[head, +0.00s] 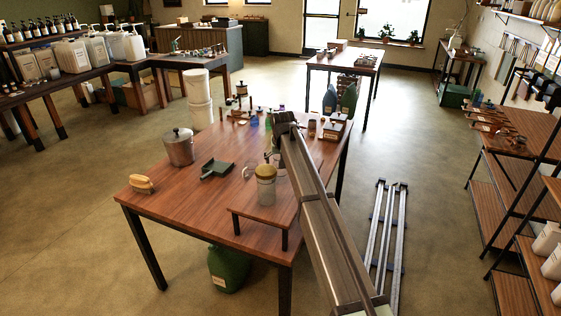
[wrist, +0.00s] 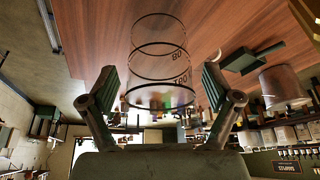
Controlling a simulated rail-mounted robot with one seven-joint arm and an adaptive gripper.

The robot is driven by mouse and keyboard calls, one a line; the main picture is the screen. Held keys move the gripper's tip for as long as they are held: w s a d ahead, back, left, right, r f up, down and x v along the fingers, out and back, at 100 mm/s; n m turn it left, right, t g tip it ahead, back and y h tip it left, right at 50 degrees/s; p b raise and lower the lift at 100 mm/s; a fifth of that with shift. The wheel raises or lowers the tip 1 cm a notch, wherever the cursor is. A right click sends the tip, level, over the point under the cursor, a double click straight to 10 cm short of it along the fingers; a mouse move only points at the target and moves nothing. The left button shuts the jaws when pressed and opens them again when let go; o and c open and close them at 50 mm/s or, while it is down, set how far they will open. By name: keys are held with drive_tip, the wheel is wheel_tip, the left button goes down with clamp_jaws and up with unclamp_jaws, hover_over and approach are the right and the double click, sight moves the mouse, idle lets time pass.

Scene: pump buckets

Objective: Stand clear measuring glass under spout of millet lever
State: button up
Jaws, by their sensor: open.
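In the wrist view, a clear measuring glass (wrist: 160,62) with dark rings and printed marks stands on the wooden table (wrist: 90,30); this view is turned upside down. My gripper (wrist: 159,72) is open, with one finger on each side of the glass and a visible gap on both sides. In the head view my arm hides most of the gripper and I cannot make out the glass. A clear-bodied dispenser jar with a tan lid (head: 265,187) stands on a low wooden riser (head: 245,214). Its contents, lever and spout are too small to identify surely.
A metal pot (head: 180,148), a green dustpan (head: 216,169) and a brush (head: 142,183) lie on the left of the table. Several small bottles and boxes crowd its far end.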

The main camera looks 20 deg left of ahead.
drive_tip(key=shift+r, duration=0.15)
drive_tip(key=shift+o, duration=0.2)
drive_tip(key=b+v, duration=0.2)
drive_tip(key=v, duration=1)
drive_tip(key=shift+b, duration=0.35)
